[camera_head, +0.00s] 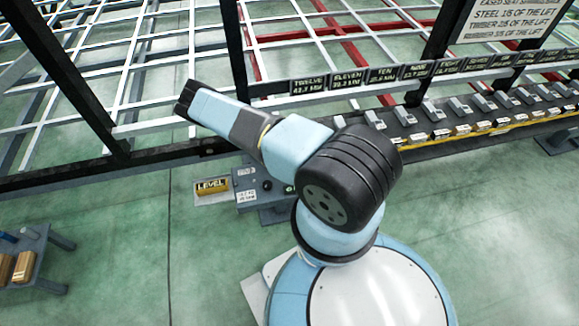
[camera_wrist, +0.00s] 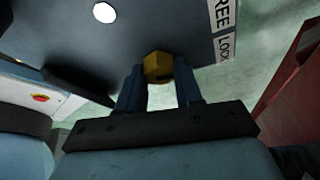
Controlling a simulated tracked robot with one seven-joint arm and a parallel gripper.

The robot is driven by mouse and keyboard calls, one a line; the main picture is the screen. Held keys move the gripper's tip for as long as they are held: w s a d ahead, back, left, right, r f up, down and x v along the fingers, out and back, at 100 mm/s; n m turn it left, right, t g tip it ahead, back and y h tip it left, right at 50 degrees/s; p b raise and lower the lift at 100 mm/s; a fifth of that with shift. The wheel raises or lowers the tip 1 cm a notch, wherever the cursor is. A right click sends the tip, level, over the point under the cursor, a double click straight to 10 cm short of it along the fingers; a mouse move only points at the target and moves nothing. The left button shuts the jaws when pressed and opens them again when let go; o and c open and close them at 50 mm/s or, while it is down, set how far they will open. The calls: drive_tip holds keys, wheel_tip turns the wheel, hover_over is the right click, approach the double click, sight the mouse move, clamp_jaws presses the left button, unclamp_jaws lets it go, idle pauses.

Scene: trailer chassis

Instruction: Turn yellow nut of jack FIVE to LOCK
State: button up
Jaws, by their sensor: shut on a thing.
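In the wrist view, a yellow nut (camera_wrist: 157,66) sits at the near edge of a dark grey panel. My gripper (camera_wrist: 160,88) has one blue-grey finger on each side of the nut and is shut on it. To its right, a white label (camera_wrist: 224,45) reads "LOCK", with part of another word ending in "REE" above it. The number of this jack is not readable. In the head view my arm reaches toward the frame at upper left; the gripper and the nut are hidden there.
A red part (camera_wrist: 290,85) stands at the right of the wrist view. In the head view, a row of numbered plates (camera_head: 385,75) runs along the frame rail.

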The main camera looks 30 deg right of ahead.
drive_tip(key=shift+w+m, duration=0.1)
drive_tip(key=shift+m, duration=0.4)
idle(0.3)
drive_tip(key=o, duration=1)
drive_tip(key=shift+o, duration=0.2)
drive_tip(key=shift+r, duration=0.1)
